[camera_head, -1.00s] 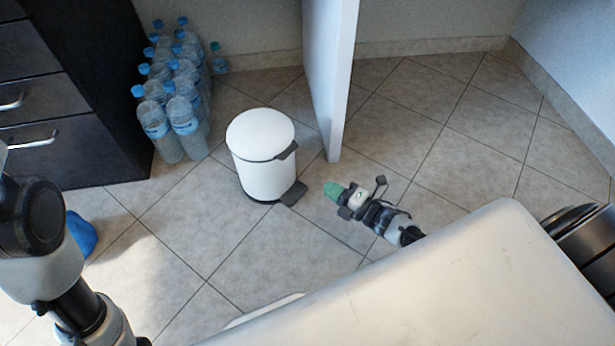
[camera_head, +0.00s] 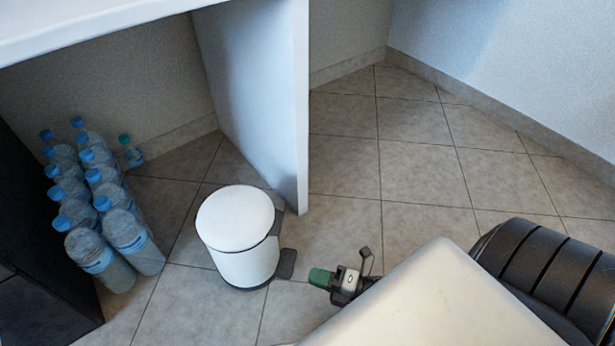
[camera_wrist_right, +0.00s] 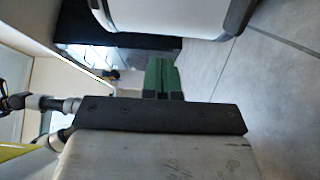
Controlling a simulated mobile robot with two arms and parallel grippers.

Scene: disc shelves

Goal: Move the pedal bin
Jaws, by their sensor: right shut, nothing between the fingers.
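The pedal bin (camera_head: 240,238) is white and round with a flat lid and a dark pedal. It stands upright on the tiled floor, left of centre in the head view. My right gripper (camera_head: 318,278) has green fingertips and is to the right of the bin, close to its pedal, shut and empty. In the right wrist view the green fingers (camera_wrist_right: 161,78) are together, and the white bin (camera_wrist_right: 175,15) shows at the top, apart from them. My left gripper is not in view.
Several water bottles (camera_head: 100,200) stand left of the bin beside a dark cabinet (camera_head: 35,270). A white upright panel (camera_head: 260,100) stands just behind the bin. Tiled floor (camera_head: 420,150) at the right is clear up to the wall.

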